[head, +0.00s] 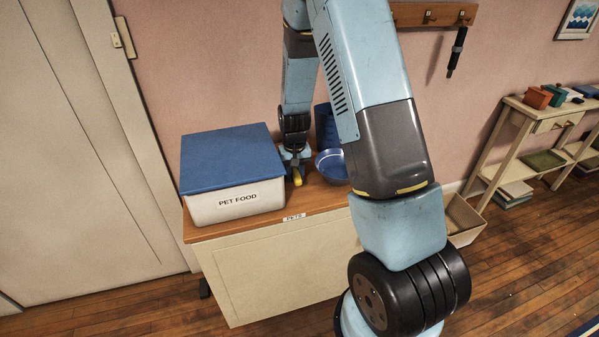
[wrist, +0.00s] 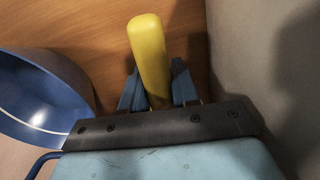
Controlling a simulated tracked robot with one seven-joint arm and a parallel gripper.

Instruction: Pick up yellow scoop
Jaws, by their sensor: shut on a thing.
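The yellow scoop (wrist: 149,58) shows in the wrist view as a thick yellow bar between my fingers, over the wooden cabinet top. In the head view a small part of the yellow scoop (head: 297,178) shows below the fingers, just right of the pet food box. My gripper (wrist: 157,88) is shut on the yellow scoop; it also shows in the head view (head: 296,160). The rest of the scoop is hidden by my gripper. I cannot tell whether the scoop touches the cabinet top.
The white pet food box (head: 236,203) with a blue lid stands close on the left. A blue bowl (head: 332,166) and a dark blue container (head: 325,126) stand to the right on the cabinet (head: 265,274). The bowl (wrist: 45,95) is near my fingers. A pink wall rises behind.

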